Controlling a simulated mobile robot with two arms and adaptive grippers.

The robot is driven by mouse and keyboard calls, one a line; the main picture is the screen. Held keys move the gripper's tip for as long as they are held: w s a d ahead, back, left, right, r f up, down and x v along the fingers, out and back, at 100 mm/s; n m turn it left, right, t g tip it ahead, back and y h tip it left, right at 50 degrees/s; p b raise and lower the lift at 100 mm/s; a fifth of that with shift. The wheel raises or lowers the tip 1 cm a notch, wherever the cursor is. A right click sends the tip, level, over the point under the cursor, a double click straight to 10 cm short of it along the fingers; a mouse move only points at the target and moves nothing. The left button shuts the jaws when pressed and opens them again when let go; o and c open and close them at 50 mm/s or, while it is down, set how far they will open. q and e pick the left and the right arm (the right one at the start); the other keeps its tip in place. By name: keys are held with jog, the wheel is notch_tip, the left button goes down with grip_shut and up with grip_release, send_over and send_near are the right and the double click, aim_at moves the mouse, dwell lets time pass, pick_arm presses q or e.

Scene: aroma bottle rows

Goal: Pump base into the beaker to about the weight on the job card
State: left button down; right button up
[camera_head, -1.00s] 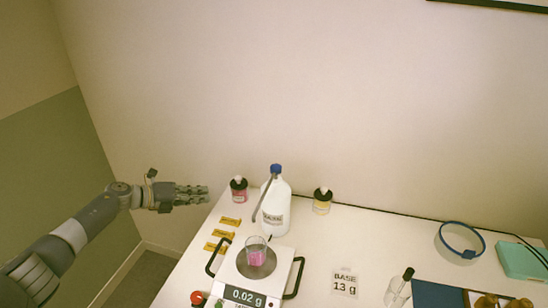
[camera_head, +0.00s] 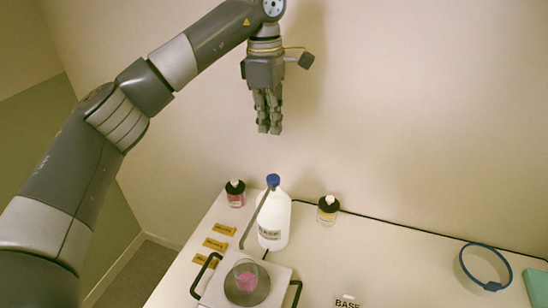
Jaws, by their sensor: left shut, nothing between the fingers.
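A white base bottle (camera_head: 274,221) with a blue pump head (camera_head: 273,180) and a long grey spout stands on the table near the wall. The spout slants down to the left. In front of it, a clear beaker (camera_head: 245,276) with pink contents sits on the round plate of the scale (camera_head: 218,290). The scale's readout is out of frame. My right gripper is not in view.
Dark-capped jars, one pink (camera_head: 235,194) and one yellow (camera_head: 328,209), stand either side of the bottle. Orange labels (camera_head: 220,236) lie at left. A blue ring-shaped item (camera_head: 485,267) and a teal box (camera_head: 537,287) are at right. Black handles flank the scale.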

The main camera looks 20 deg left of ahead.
pick_arm(q)
jog(key=shift+s+a+r+y, duration=0.2)
jog(key=shift+r+y, duration=0.1)
jog(key=shift+r, duration=0.45)
jog(key=shift+f, duration=0.15)
notch_tip(320, 180, down, 14)
jog(key=p, duration=0.3)
jog(key=shift+r, duration=0.25)
jog(key=shift+f, duration=0.2)
